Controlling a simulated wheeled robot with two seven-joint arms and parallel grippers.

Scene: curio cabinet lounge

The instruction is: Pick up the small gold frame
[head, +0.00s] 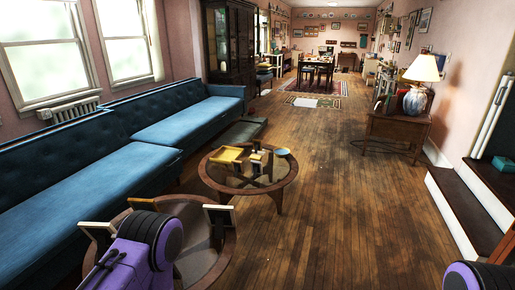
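A round near table (226,243) stands low in the head view, partly hidden by my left arm. Several small framed pieces stand on it near its rim. One with a pale cream edge (97,230) is at the left, one with a tan-gold edge (143,204) is behind my arm, and a dark one with a thin light edge (218,209) is at the right. I cannot tell for sure which is the small gold frame. My purple and black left arm reaches over the table's near left part. My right arm shows only at the bottom right corner. Neither gripper's fingers show.
A round glass-topped coffee table (286,182) stands ahead, with yellow pieces (227,155) and a blue-green bowl (282,152). A long blue sofa (130,160) lines the left. A wooden side table (398,127) with a lamp (424,69) stands right. The wooden floor between is clear.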

